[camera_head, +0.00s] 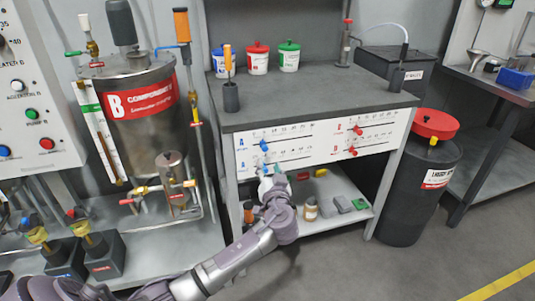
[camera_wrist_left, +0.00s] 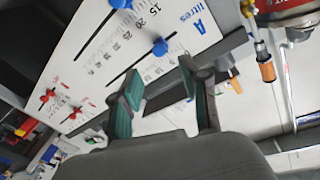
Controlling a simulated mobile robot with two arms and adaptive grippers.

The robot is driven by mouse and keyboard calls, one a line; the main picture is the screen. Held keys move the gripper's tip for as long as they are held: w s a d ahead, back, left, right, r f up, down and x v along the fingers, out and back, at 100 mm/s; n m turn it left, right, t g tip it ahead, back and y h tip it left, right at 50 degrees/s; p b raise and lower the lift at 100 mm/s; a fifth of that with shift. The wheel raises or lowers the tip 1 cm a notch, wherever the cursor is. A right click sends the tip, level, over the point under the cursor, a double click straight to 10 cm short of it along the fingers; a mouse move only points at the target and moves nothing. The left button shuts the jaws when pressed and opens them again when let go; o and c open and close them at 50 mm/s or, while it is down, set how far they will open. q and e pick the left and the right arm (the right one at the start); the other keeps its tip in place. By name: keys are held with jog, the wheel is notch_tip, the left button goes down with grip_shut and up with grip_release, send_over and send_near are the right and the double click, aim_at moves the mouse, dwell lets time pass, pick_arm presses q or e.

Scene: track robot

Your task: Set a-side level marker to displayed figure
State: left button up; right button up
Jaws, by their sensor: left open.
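The white scale panel (camera_head: 310,142) is on the front of the grey bench. Its left half has two blue markers on slotted scales, an upper one (camera_head: 263,145) and a lower one (camera_head: 264,169). In the head view the left gripper (camera_head: 272,183) is just below the lower marker.
Two red markers (camera_head: 357,130) sit on the panel's right half. The lower shelf (camera_head: 335,220) holds a brown jar (camera_head: 311,209) and small blocks. A steel vessel (camera_head: 145,110) marked B stands left. A black drum (camera_head: 415,190) with a red funnel stands right.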

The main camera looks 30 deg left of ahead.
aim_at(266, 150)
pick_arm(q)
jog(key=x, duration=0.7)
jog(key=shift+w+a+f, duration=0.1)
jog(key=shift+w+a, duration=0.1)
jog(key=shift+w, duration=0.15)
jog(key=shift+c, duration=0.3)
grip_shut()
